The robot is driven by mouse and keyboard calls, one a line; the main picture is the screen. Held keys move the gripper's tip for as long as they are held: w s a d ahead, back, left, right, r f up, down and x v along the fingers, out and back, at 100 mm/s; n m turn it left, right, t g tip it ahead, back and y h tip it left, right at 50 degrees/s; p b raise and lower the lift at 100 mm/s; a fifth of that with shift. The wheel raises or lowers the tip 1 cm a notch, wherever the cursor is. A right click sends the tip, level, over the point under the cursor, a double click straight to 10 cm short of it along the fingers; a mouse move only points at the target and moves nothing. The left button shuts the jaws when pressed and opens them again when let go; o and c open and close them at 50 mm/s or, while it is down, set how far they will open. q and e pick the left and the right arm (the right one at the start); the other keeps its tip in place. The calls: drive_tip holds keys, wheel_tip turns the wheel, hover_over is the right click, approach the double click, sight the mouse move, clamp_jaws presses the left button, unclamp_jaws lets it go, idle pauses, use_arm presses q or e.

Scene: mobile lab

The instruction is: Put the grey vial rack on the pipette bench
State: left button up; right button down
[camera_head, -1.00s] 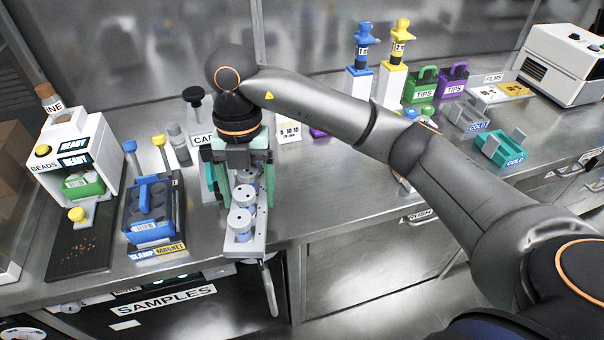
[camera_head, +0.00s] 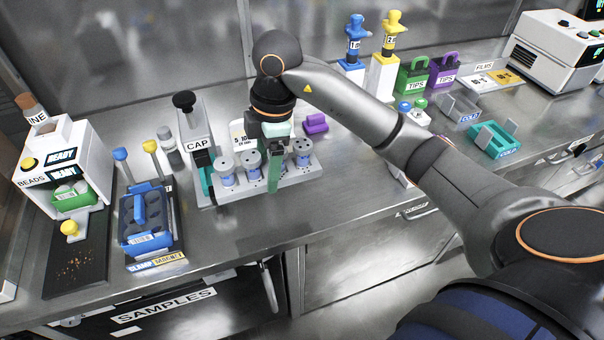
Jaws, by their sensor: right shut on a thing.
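The grey vial rack (camera_head: 297,175) holds several vials with grey caps and blue bands. The blue pipette (camera_head: 355,40) and yellow pipette (camera_head: 392,35) stand on white stands at the back. My left gripper is not in view.
The blue clamp magnet rack (camera_head: 147,225) and bead machine (camera_head: 62,165) stand left. A purple block (camera_head: 316,124) sits behind the rack. Green (camera_head: 412,78) and purple (camera_head: 444,72) tip boxes and teal cold block (camera_head: 493,142) stand right. Bench is clear before the rack.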

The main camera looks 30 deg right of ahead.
drive_tip(key=w+d+f, duration=0.1)
drive_tip(key=d+f, duration=0.1)
drive_tip(key=d, duration=0.1)
drive_tip(key=w+d+f, duration=0.1)
drive_tip(key=d+f, duration=0.1)
drive_tip(key=d, duration=0.1)
drive_tip(key=w+d+f, duration=0.1)
drive_tip(key=d+f, duration=0.2)
drive_tip(key=shift+w+b, duration=0.15)
drive_tip(key=shift+b, duration=0.2)
drive_tip(key=shift+w+d+f, duration=0.2)
drive_tip(key=shift+d+f, duration=0.35)
drive_tip(key=shift+f, duration=0.05)
drive_tip(key=shift+w+d+f, duration=0.1)
drive_tip(key=shift+d+f, duration=0.1)
drive_tip(key=shift+f, duration=1.5)
drive_tip(key=shift+f, duration=0.1)
unclamp_jaws()
drive_tip(key=shift+f, duration=0.1)
wheel_tip(320, 180, up, 12)
drive_tip(key=d, duration=0.1)
drive_tip(key=shift+s+d, duration=0.3)
drive_tip(key=shift+d, duration=0.05)
